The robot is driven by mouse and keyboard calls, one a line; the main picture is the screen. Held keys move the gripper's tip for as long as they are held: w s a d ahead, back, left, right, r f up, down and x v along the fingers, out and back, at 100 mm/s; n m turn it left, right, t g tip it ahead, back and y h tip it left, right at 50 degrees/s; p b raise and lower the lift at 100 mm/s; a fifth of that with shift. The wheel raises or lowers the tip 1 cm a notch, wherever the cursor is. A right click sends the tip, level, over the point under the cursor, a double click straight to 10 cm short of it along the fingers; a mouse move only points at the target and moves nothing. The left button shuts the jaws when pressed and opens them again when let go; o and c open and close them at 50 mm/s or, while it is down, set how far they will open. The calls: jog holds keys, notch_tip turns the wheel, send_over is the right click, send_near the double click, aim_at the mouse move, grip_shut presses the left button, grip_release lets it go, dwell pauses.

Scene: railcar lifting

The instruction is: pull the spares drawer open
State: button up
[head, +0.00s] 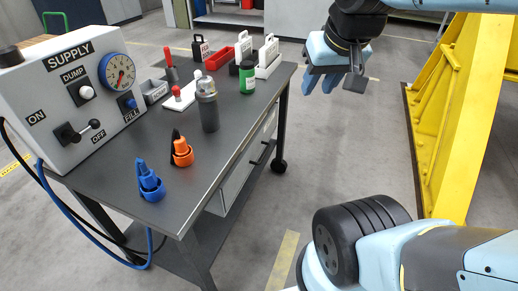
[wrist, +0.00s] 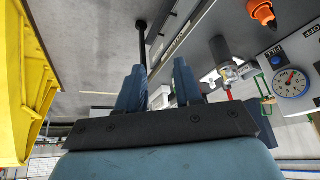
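The spares drawer (head: 240,174) is a light grey front under the right edge of the dark workbench, with a dark bar handle (head: 262,152). It looks closed, about in line with the bench edge. My gripper (head: 322,83) is in the air to the right of the bench's far end, apart from the drawer and its handle. Its two blue fingers stand apart with nothing seen held between them; they also show in the wrist view (wrist: 158,85). In the wrist view the bench side appears beyond the fingers, and I cannot make out the handle clearly.
The workbench top (head: 150,228) holds a supply panel (head: 75,85), a grey cylinder (head: 207,105), a green can (head: 247,77), and blue and orange fittings. A yellow frame (head: 455,120) stands at the right. The floor between bench and frame is clear.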

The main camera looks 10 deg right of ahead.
jog(key=w+d+f+m+g+y, duration=0.1)
jog(key=w+f+m+g+y, duration=0.5)
jog(key=w+f+m, duration=1.4)
jog(key=w+d+f+m+t+y, duration=0.2)
jog(key=f+m+y, duration=0.15)
jog(key=f, duration=0.35)
jog(key=w+d+f+m+t+y, duration=0.1)
jog(key=w+d+f+m+y, duration=0.15)
jog(key=f+m, duration=0.35)
jog(key=m+t, duration=0.7)
jog(key=m, duration=0.6)
send_near(263, 156)
jog(key=shift+y, duration=0.3)
jog(key=x, duration=0.6)
jog(key=f+x, duration=0.1)
jog(key=x, duration=0.3)
jog(key=shift+f, duration=0.15)
jog(key=shift+c, duration=0.2)
jog(key=shift+d, duration=0.1)
grip_shut()
